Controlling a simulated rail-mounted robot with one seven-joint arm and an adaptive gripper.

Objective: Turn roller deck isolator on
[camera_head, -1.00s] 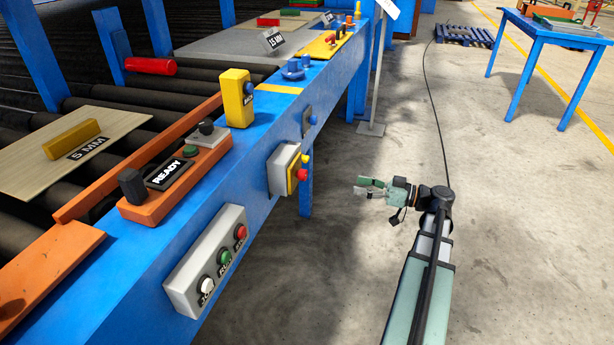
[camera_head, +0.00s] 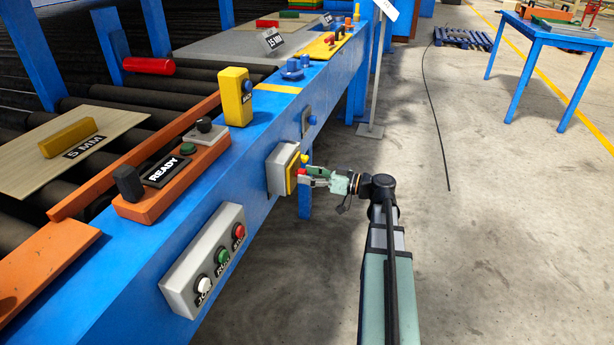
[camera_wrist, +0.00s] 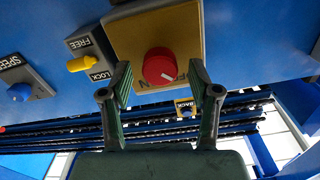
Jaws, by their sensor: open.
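The isolator is a grey box with a yellow face plate (camera_head: 291,175) on the blue side of the roller deck. In the wrist view, its red round knob (camera_wrist: 158,66) with a white mark sits on the yellow plate (camera_wrist: 182,28). Lettering beside the knob is partly hidden and I cannot read it fully. My gripper (camera_head: 304,176) is right at the box front. In the wrist view, my gripper (camera_wrist: 160,77) is open, one finger on each side of the knob, with gaps showing. I cannot tell whether the fingertips reach past the knob's front.
A yellow FREE/LOCK lever (camera_wrist: 82,63) and a blue SPEED knob (camera_wrist: 19,92) are beside the isolator. A grey button box (camera_head: 208,262) is nearer on the blue beam. A stand post (camera_head: 374,75) is beyond.

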